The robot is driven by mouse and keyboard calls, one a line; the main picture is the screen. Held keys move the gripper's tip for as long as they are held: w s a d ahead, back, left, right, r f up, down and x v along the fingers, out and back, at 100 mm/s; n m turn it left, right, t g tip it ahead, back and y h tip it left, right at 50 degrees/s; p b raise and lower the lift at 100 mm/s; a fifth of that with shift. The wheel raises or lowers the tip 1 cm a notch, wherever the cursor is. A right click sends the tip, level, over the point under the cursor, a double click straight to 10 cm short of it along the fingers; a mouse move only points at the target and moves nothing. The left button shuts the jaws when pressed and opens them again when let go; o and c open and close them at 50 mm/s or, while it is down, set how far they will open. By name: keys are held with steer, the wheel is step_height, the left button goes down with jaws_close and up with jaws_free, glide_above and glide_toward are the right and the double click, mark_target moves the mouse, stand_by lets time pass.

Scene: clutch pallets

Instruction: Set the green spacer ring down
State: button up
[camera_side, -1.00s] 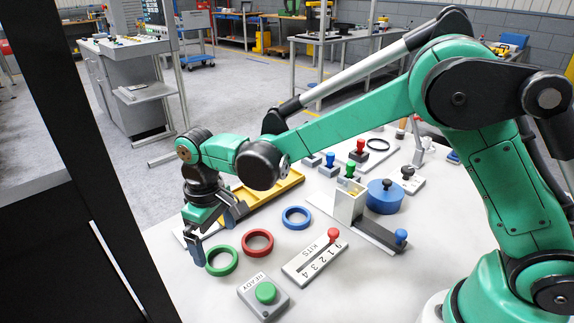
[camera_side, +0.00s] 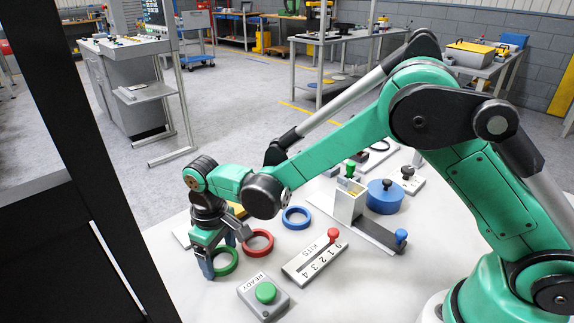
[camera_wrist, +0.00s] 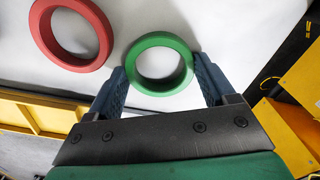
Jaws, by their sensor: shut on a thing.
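The green spacer ring (camera_side: 224,264) is at the left of the white table in the side view, flat and low, at or near the surface. It also shows in the wrist view (camera_wrist: 160,84), between the two blue fingers. My gripper (camera_side: 222,262) points down and is shut on the ring, one finger on each side; its tips show in the wrist view (camera_wrist: 160,76). Whether the ring touches the table cannot be told exactly.
A red ring (camera_side: 258,243) lies close beside the green one, and a blue ring (camera_side: 296,218) lies farther back. A grey READY box with a green button (camera_side: 265,293) stands in front. A KITS slider panel (camera_side: 315,257) lies to the right. A yellow tray (camera_wrist: 40,114) is near my gripper.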

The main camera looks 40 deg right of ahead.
steer(key=shift+r, duration=0.1)
step_height(320, 180, up, 19)
steer(key=s+d+f+m, duration=0.1)
steer(key=s+d+m, duration=0.1)
steer(key=d, duration=0.6)
steer(key=s+d+m, duration=0.1)
steer(key=d+m, duration=0.2)
steer(key=d, duration=0.4)
steer(key=w+a+r+n, duration=0.1)
steer(key=w+a+n, duration=0.2)
steer(key=a, duration=1.2)
steer(key=shift+r+n, duration=0.4)
steer(key=shift+n, duration=0.6)
step_height(320, 180, down, 20)
steer(key=shift+r, duration=0.2)
steer(key=shift+f, duration=0.1)
